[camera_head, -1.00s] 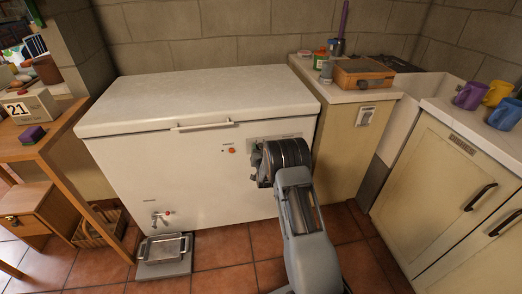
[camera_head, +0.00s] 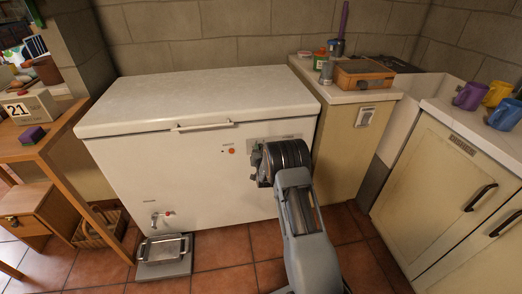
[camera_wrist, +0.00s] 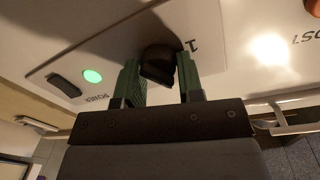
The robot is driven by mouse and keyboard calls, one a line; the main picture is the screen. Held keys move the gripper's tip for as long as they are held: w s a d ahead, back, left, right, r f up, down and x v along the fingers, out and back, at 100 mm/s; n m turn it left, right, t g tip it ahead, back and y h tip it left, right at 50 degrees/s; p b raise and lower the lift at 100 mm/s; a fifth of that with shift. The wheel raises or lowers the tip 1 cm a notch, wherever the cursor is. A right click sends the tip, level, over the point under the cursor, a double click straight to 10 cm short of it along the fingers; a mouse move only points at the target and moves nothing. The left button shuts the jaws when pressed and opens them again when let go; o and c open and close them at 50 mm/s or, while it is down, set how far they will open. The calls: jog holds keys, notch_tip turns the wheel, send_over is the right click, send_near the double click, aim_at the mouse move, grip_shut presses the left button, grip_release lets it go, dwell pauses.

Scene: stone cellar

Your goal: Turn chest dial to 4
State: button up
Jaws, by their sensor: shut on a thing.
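The white chest freezer (camera_head: 180,165) stands against the wall with its lid closed. Its dial is a dark knob (camera_wrist: 158,62) on a pale panel, seen close in the wrist view. My gripper (camera_wrist: 160,80) has its two green fingers on either side of the knob, shut on it. A printed "1" (camera_wrist: 191,45) shows beside the knob; other numbers and the knob's pointer cannot be made out. In the head view my gripper (camera_head: 262,164) is at the panel on the freezer's right front and hides the dial.
A lit green power light (camera_wrist: 92,76) and a dark switch (camera_wrist: 65,86) are on the panel. An orange button (camera_head: 232,151) is left of my gripper. A cream cabinet (camera_head: 345,150) stands close on the right.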

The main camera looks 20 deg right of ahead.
jog(key=m+b, duration=0.1)
jog(key=b, duration=0.1)
jog(key=shift+f+m+b, duration=0.2)
jog(key=shift+m+b, duration=0.1)
jog(key=shift+m, duration=0.1)
jog(key=m+b, duration=0.4)
jog(key=shift+d+b, duration=0.1)
jog(key=shift+b, duration=0.3)
jog(key=m+y+b, duration=0.1)
jog(key=m+b, duration=0.4)
jog(key=m, duration=0.1)
jog(key=shift+d+b, duration=0.1)
jog(key=shift+b, duration=0.25)
jog(key=m+b, duration=0.1)
jog(key=m, duration=0.1)
jog(key=m+b, duration=0.2)
jog(key=m, duration=0.1)
jog(key=shift+g+y, duration=0.3)
jog(key=shift+y, duration=0.1)
jog(key=m, duration=0.5)
jog(key=shift+m+b, duration=0.3)
jog(key=o, duration=0.9)
